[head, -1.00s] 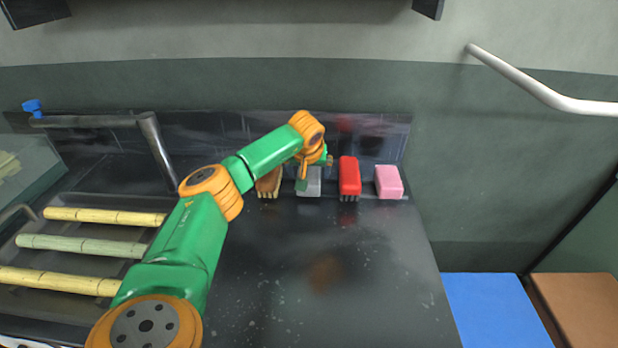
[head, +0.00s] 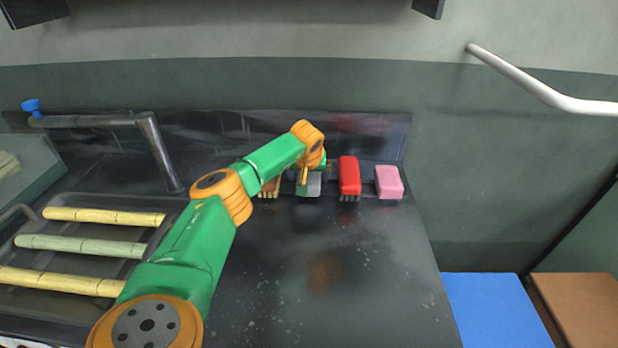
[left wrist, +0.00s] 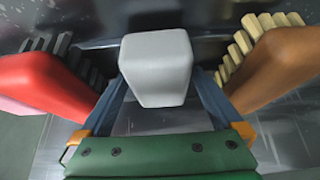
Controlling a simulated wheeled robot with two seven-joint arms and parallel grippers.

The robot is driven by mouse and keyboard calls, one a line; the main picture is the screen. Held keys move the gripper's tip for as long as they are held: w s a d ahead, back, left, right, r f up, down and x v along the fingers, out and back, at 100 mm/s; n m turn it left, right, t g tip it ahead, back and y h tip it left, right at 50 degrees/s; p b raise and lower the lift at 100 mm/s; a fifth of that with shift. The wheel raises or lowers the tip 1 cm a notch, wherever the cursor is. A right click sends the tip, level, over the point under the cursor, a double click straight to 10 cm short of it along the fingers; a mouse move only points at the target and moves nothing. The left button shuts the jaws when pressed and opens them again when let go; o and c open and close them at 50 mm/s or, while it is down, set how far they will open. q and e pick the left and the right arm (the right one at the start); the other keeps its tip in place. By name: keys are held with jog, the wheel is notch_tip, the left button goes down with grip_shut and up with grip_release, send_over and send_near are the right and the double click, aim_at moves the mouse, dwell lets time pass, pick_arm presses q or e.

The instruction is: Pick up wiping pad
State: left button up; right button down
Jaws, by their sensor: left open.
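A pale grey block-shaped pad (head: 314,186) stands on the dark counter near its back edge, between a brown brush and a red brush. My left gripper (head: 305,180) is at this grey pad and partly covers it. In the left wrist view the grey pad (left wrist: 157,62) lies between the two blue-grey fingers of my left gripper (left wrist: 160,80), which are open, one along each side. I cannot tell whether the fingers touch it. My right gripper is not in view.
The red brush (head: 349,176) and a pink block (head: 388,182) stand to the right of the pad, the brown brush (head: 270,187) close on its left. Cane pieces (head: 80,242) lie in a tray at left. The counter's front (head: 330,270) is clear.

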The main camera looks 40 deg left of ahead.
pick_arm(q)
jog(key=c, duration=1.2)
notch_tip(320, 180, up, 4)
jog(key=shift+w+f+b, duration=0.1)
jog(key=shift+f+b, duration=0.15)
jog(key=shift+b, duration=0.15)
jog(key=shift+c, duration=0.2)
jog(key=s+r, duration=0.1)
jog(key=r, duration=0.1)
jog(key=s+r, duration=0.2)
jog(key=s+d+r, duration=0.1)
jog(key=s+r, duration=0.1)
jog(key=shift+s+r, duration=0.15)
jog(key=shift+s, duration=0.1)
jog(key=s+d+r+b, duration=0.1)
jog(key=s+r+b, duration=0.1)
jog(key=s, duration=0.6)
jog(key=shift+v, duration=0.95)
